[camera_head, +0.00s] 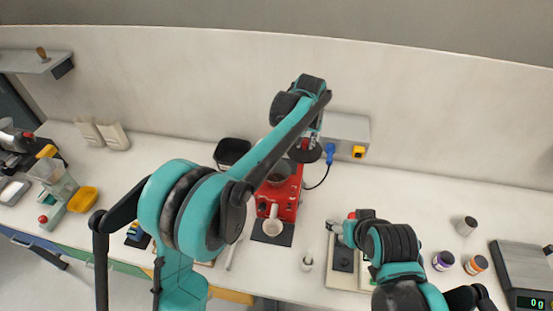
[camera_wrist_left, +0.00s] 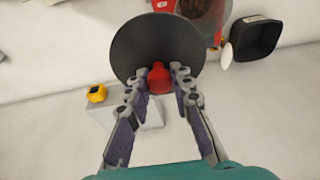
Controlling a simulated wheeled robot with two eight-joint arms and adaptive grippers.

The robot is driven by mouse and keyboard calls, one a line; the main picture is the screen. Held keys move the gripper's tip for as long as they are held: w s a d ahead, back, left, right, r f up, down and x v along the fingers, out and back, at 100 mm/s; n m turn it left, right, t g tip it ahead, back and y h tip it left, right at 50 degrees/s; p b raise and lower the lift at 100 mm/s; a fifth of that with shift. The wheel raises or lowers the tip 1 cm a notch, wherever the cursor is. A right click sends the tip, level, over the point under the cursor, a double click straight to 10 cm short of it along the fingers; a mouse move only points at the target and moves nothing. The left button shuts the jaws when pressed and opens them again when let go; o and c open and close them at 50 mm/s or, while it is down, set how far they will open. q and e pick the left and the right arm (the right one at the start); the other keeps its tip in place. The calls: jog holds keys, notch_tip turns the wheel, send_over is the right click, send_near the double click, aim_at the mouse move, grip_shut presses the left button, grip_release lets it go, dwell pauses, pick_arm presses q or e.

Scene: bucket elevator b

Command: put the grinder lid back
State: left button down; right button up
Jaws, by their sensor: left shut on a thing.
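My left gripper (camera_wrist_left: 160,76) is shut on the red knob of the grinder lid (camera_wrist_left: 157,40), a round dark disc. In the head view the lid (camera_head: 302,156) hangs behind and right of the hopper, partly hidden by my left arm. The red grinder (camera_head: 287,204) stands on the bench, its hopper (camera_head: 277,179) uncovered and a cup below. In the left wrist view the grinder (camera_wrist_left: 228,8) shows only in part behind the lid. My right gripper (camera_head: 337,229) is low over the bench, right of the grinder; its fingers are too small to judge.
A black bin (camera_head: 232,150) stands left of the grinder near the wall. A grey wall box (camera_head: 345,128) with a blue plug and cable is close to the lid. Jars (camera_head: 443,261) and a scale (camera_head: 525,270) stand to the right.

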pick_arm(q)
jog(key=w+a+f+p, duration=0.1)
jog(key=a+f, duration=0.8)
jog(key=shift+w+a+f, duration=0.15)
jog(key=shift+w+f, duration=0.2)
jog(key=shift+f, duration=0.05)
jog(key=shift+f, duration=0.1)
jog(key=shift+f+b, duration=0.5)
jog(key=shift+f, duration=0.05)
jog(key=c, duration=1.3)
grip_release()
jog(key=shift+r, duration=0.1)
